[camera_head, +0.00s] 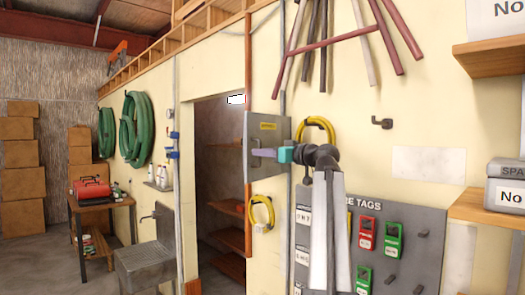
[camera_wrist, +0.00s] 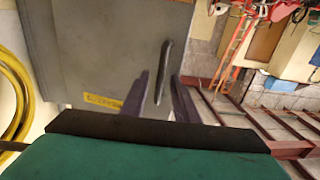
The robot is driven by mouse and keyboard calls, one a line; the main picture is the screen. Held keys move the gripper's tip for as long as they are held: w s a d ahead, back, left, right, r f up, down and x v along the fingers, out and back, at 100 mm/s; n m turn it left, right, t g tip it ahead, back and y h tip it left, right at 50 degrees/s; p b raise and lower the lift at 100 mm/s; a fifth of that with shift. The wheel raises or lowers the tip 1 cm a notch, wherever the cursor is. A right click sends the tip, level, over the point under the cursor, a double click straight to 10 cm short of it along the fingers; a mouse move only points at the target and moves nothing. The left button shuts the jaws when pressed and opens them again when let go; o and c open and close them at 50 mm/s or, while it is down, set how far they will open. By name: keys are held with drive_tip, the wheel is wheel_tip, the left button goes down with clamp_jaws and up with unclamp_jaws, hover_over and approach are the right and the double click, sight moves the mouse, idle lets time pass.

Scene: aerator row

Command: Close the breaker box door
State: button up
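The breaker box door (camera_head: 279,132) is a grey panel with a yellow label, on the cream wall beside the doorway in the head view. In the wrist view the grey door (camera_wrist: 100,45) fills the upper left, with a dark upright handle (camera_wrist: 165,70) near its right edge. How far the door stands from the box is not clear. My gripper (camera_head: 262,152) is at the door's front by the handle. In the wrist view its two dark fingers (camera_wrist: 160,98) are apart, one on each side of the handle, with gaps visible. The box interior is hidden.
A yellow cable loop (camera_head: 262,213) hangs below the door, and another (camera_head: 320,126) hangs to its right. The tag board (camera_head: 426,225) is at lower right. The doorway (camera_head: 218,150) with shelves opens to the left. A sink (camera_head: 150,265) stands further left.

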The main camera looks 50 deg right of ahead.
drive_tip(key=shift+w, duration=0.15)
clamp_jaws()
drive_tip(key=shift+a, duration=0.1)
idle(0.3)
drive_tip(key=shift+w+h, duration=0.15)
drive_tip(key=shift+h, duration=0.15)
